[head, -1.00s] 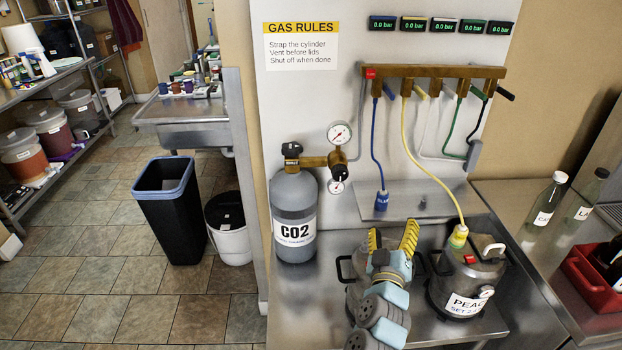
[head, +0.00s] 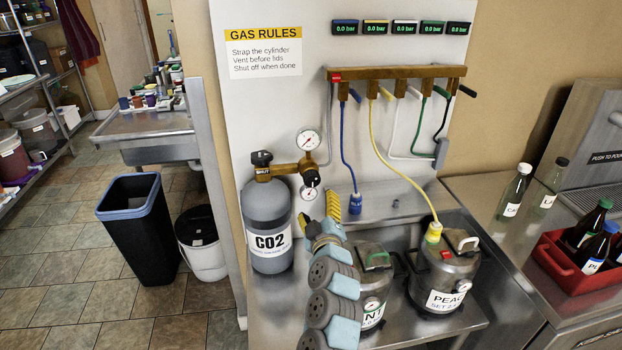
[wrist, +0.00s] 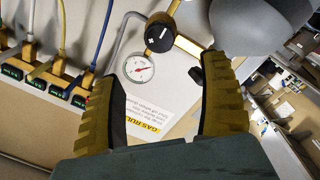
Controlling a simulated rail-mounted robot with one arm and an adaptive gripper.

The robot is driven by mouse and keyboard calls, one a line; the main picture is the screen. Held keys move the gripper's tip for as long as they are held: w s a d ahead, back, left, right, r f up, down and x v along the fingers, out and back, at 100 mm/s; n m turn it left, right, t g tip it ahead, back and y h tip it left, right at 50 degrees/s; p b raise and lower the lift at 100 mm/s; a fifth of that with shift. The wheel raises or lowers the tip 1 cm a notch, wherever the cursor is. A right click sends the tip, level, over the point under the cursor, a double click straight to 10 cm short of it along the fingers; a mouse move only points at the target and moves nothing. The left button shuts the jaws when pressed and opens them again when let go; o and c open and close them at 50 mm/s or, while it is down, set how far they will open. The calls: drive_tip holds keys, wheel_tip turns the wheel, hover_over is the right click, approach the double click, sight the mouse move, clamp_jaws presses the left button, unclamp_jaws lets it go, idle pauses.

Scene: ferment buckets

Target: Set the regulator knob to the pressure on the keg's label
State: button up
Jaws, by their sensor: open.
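The regulator knob (head: 309,194) is black and sits at the brass regulator on the grey CO2 cylinder (head: 268,215). In the wrist view the knob (wrist: 159,37) has a white mark and lies beyond and between the finger tips, apart from them. A round gauge (wrist: 138,68) with a red needle is beside it. My gripper (head: 343,196) is open and empty, just right of the regulator in the head view; its yellow fingers frame the wrist view (wrist: 164,78). The peach keg (head: 447,268) has a label (head: 445,300) reading "PEAC" and "SET"; its number is too small to read.
A second keg (head: 375,258), label ending "NT", stands partly behind my arm. A yellow hose (head: 400,176) runs from the brass manifold (head: 395,73) to the peach keg. A blue hose (head: 345,150) hangs near my fingers. Pressure displays (head: 401,27) are above. A red crate (head: 565,262) is at right.

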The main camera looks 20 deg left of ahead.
sight(311, 181)
drive_tip(key=shift+p+x, duration=0.5)
drive_tip(key=shift+x, duration=4.1)
drive_tip(key=shift+w+a, duration=0.35)
drive_tip(key=shift+w, duration=0.15)
drive_tip(key=shift+w+a+r, duration=0.1)
drive_tip(key=shift+w+a, duration=0.15)
drive_tip(key=shift+w, duration=0.2)
drive_tip(key=shift+w+a, duration=0.2)
drive_tip(key=shift+w, duration=0.35)
drive_tip(key=c, duration=1.2)
